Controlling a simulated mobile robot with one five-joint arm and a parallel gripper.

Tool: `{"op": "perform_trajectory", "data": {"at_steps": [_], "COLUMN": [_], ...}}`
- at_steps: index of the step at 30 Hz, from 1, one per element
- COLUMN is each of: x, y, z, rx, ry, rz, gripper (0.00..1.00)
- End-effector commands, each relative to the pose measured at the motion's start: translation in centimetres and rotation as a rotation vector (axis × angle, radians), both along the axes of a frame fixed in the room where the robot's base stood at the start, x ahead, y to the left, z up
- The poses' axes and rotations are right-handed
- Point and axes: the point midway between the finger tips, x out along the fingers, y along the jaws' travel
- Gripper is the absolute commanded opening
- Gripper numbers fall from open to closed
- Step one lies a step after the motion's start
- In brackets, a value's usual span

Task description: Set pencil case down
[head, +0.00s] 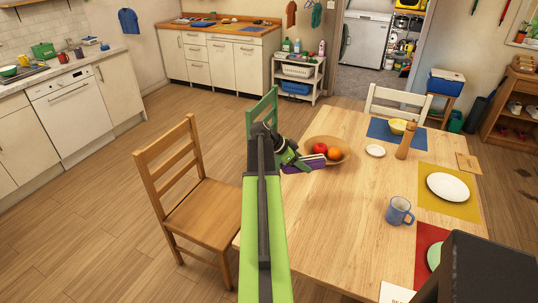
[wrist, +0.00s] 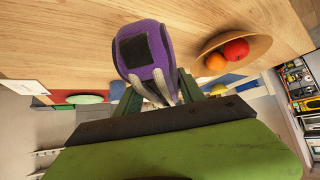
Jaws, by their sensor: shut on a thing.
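My gripper (head: 297,162) is shut on a purple pencil case (wrist: 151,52) with a dark patch. In the head view the pencil case (head: 312,161) shows as a small purple shape over the table's left part, in front of the fruit bowl. In the wrist view the fingers grip its near end. The wooden table (head: 354,225) spreads out to the right of my arm. I cannot tell whether the case touches the tabletop.
A wooden bowl (head: 340,144) with a red and an orange fruit stands close by the case. A pepper mill (head: 406,140), a small white dish (head: 375,151) and a blue mug (head: 399,211) stand farther right. Chairs stand around. The table's middle front is clear.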

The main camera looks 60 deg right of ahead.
Motion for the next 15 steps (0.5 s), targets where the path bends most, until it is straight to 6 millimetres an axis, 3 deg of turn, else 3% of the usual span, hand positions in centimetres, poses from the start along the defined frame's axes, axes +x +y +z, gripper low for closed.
{"op": "perform_trajectory", "data": {"at_steps": [1,4,15], "x": [-0.1,-0.1,0.0], "y": [0.3,0.4,0.3], "z": [-3.0,-5.1,-6.1], "rx": [0.0,-0.001,-0.001], "ry": [-0.001,-0.001,0.0], "rz": [0.026,0.077,0.118], "gripper": [0.0,0.0,0.0]}}
